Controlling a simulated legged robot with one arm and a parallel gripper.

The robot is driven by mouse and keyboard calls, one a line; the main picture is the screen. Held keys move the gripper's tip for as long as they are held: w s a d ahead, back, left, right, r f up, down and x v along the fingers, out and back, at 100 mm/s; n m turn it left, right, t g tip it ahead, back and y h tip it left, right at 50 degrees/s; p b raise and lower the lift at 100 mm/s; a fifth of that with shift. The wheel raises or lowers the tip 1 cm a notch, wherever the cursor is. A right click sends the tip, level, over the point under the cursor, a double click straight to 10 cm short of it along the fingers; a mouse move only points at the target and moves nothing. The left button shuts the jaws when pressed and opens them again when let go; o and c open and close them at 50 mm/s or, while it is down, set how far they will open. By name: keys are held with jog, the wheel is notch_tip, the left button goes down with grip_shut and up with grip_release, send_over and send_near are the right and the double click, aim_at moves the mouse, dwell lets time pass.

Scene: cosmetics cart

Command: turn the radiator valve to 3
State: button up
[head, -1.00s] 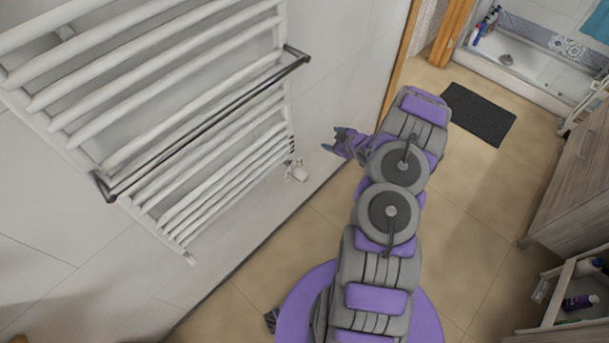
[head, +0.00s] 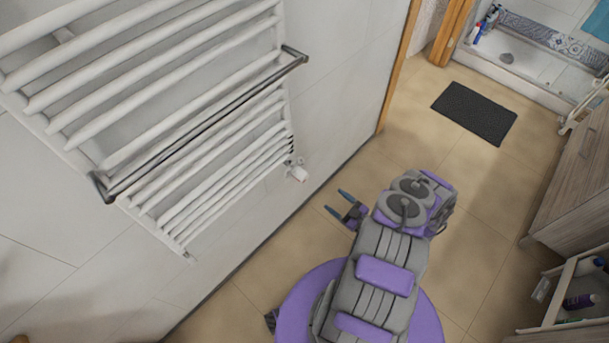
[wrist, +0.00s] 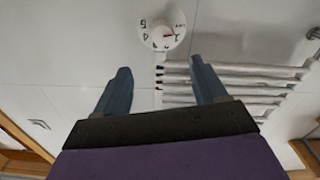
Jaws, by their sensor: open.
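The white radiator valve (head: 297,173) sits at the lower right corner of the white towel radiator (head: 180,120), close to the wall. In the wrist view the valve's round dial (wrist: 163,27) faces me, with dark marks around it and a small red mark below its centre. A 5 and a 4 seem to show on its left side; the setting is too small to read surely. My gripper (head: 336,201) is open and empty, to the right of the valve and apart from it. In the wrist view its two blue-grey fingers (wrist: 160,68) are spread below the dial.
A dark towel bar (head: 205,125) stands out in front of the radiator. A dark mat (head: 474,113) lies on the tiled floor farther off. A wooden cabinet (head: 575,190) and a shelf cart (head: 550,315) stand at the right. The floor between valve and gripper is clear.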

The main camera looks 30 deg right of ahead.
aim_at(306, 179)
jog(key=x, duration=1)
jog(key=shift+d+p, duration=0.15)
jog(key=shift+p, duration=0.15)
jog(key=x, duration=0.3)
jog(key=a+x, duration=0.1)
jog(key=x, duration=0.2)
jog(key=shift+w+a, duration=0.15)
jog(key=shift+w, duration=0.25)
jog(key=shift+w+d+f, duration=0.1)
jog(key=shift+w+d, duration=0.05)
jog(key=shift+d, duration=0.25)
jog(key=shift+a, duration=0.35)
jog(key=c, duration=0.5)
jog(key=shift+d, duration=0.15)
jog(key=c, duration=0.6)
